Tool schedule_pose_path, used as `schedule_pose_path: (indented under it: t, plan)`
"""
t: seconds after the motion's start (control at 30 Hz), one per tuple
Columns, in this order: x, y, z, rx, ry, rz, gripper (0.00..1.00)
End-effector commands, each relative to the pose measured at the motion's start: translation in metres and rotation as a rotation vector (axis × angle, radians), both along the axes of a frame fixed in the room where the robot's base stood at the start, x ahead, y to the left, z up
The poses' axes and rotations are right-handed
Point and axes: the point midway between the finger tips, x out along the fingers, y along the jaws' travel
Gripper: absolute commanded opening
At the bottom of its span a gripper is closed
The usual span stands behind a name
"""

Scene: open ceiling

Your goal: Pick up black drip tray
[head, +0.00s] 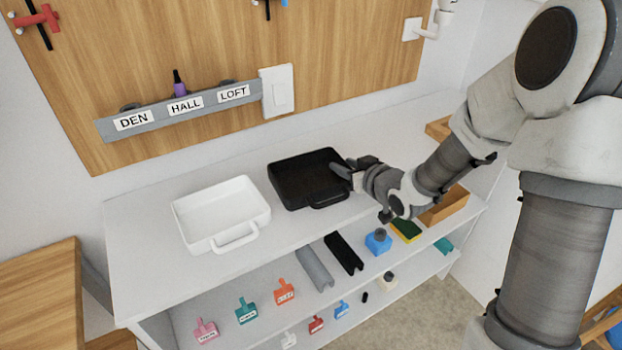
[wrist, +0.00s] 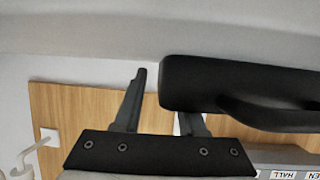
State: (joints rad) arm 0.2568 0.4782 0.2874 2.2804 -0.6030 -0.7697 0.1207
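The black drip tray (head: 297,193) sits on the white shelf top, right of the white tray, with its handle toward the front. My gripper (head: 347,173) is at its right wall, with one finger reaching over the tray's inside. In the wrist view the black drip tray (wrist: 240,80) fills the upper right, with its handle at the right edge. There my gripper (wrist: 160,98) has its fingers apart. One finger stands clear left of the tray's end, and the other is partly hidden by the tray. I cannot tell whether either finger touches the wall.
A white tray (head: 222,206) with a handle stands left of the black one. The shelf below holds several coloured tags, a grey and a black channel (head: 343,253), a blue bottle (head: 378,242) and a sponge (head: 406,230). A wooden board with a labelled rail (head: 180,108) is behind.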

Motion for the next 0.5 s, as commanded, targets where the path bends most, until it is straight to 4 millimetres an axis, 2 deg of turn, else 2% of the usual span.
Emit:
schedule_pose_path:
  t: [0.07, 0.3, 0.5]
  plan:
    - [0.0000, 0.0000, 0.0001, 0.000, 0.000, 0.000, 0.40]
    - [0.0001, 0.0002, 0.0001, 0.000, 0.000, 0.000, 0.00]
    - [0.0002, 0.0002, 0.0002, 0.000, 0.000, 0.000, 0.00]
